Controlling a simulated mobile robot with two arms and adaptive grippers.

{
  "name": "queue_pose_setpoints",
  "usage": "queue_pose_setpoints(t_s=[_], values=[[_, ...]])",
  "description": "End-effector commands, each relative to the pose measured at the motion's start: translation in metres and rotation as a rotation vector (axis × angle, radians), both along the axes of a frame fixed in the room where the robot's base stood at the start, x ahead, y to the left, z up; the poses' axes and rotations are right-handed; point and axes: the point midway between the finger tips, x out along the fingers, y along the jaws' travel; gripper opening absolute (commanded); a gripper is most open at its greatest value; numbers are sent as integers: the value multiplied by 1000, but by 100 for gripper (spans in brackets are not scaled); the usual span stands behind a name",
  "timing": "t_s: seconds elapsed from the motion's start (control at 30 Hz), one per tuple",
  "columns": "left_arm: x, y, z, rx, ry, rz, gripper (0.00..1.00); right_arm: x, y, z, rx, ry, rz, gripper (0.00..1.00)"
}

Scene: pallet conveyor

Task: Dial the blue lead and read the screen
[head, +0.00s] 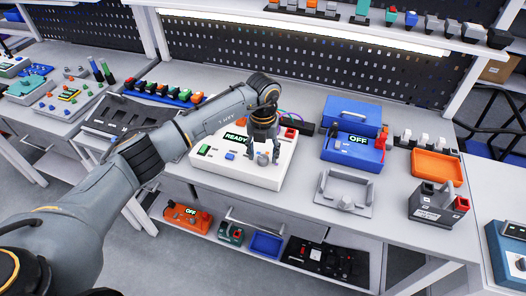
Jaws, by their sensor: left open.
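A white tester box (213,165) stands on the bench, left of centre. Its screen (236,138) reads READY in green. A small blue part (230,156) and a green part (204,149) sit on its top face; which lead they belong to cannot be told. A red part (291,133) is at its back right corner. My left gripper (263,158) is open and points down over the right half of the box. It partly hides the panel there, and I cannot tell whether it touches anything. My right gripper is not in view.
A blue case (352,150) with a screen reading OFF stands to the right. A grey metal fixture (345,193), an orange tray (437,167) and a dark battery-like box (438,205) are farther right. A row of coloured parts (170,93) lies behind my left arm.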

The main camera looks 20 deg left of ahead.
Motion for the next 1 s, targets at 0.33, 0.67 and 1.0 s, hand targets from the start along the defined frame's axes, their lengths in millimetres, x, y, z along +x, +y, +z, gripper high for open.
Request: queue_pose_setpoints(t_s=[0.33, 0.67, 1.0], values=[[0, 0, -9, 1, -1, -1, 53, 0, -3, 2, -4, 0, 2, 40], [0, 0, -9, 0, -1, -1, 0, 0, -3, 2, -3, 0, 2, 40], [0, 0, -10, 0, -2, -45, 0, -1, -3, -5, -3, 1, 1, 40]])
